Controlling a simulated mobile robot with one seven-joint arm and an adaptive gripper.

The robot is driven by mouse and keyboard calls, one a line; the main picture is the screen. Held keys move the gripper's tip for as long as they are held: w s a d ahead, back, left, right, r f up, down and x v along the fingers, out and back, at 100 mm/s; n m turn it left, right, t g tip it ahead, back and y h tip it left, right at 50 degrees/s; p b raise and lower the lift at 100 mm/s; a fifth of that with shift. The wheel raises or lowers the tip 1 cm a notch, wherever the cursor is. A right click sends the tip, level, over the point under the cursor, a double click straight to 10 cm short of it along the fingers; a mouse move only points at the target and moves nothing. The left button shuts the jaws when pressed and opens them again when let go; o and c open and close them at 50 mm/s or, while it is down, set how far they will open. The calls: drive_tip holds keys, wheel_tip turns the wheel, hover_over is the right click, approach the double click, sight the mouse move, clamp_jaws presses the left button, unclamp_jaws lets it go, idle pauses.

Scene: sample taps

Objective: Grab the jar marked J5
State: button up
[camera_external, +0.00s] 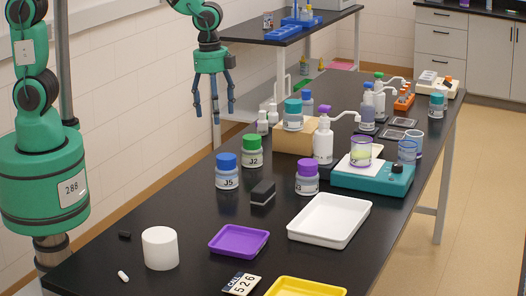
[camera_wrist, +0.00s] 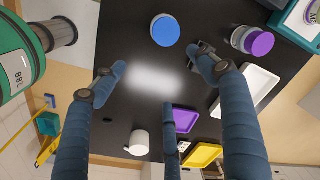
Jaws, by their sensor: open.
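The jar marked J5 (camera_external: 227,172) has a blue lid and stands upright on the black bench, left of the other jars. In the wrist view its blue lid (camera_wrist: 165,30) shows from above near the top, beyond the fingertips. My gripper (camera_external: 214,108) has three blue-grey fingers, spread open and empty, hanging well above the bench. In the wrist view my gripper (camera_wrist: 160,78) shows only bare bench between its fingers. The J5 jar is not between them. A green-lidded jar marked J2 (camera_external: 252,151) stands just behind J5.
A purple-lidded jar (camera_external: 307,177) and a black block (camera_external: 262,192) stand to J5's right. In front are a purple tray (camera_external: 239,241), white tray (camera_external: 330,218), yellow tray (camera_external: 305,287) and white cylinder (camera_external: 160,248). Bench left of J5 is clear.

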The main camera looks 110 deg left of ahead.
hover_over(226, 168)
drive_tip(key=s+a, duration=0.1)
drive_tip(key=a, duration=0.1)
drive_tip(key=shift+m+g, duration=0.4)
wheel_tip(226, 168, down, 6)
drive_tip(key=shift+s+a+f, duration=0.1)
drive_tip(key=shift+s+a, duration=0.05)
wheel_tip(226, 168, down, 7)
drive_tip(key=shift+r+b, duration=0.1)
drive_tip(key=shift+b, duration=0.3)
drive_tip(key=shift+f, duration=0.85)
drive_tip(key=shift+f+b, duration=0.6)
drive_tip(key=shift+f, duration=2)
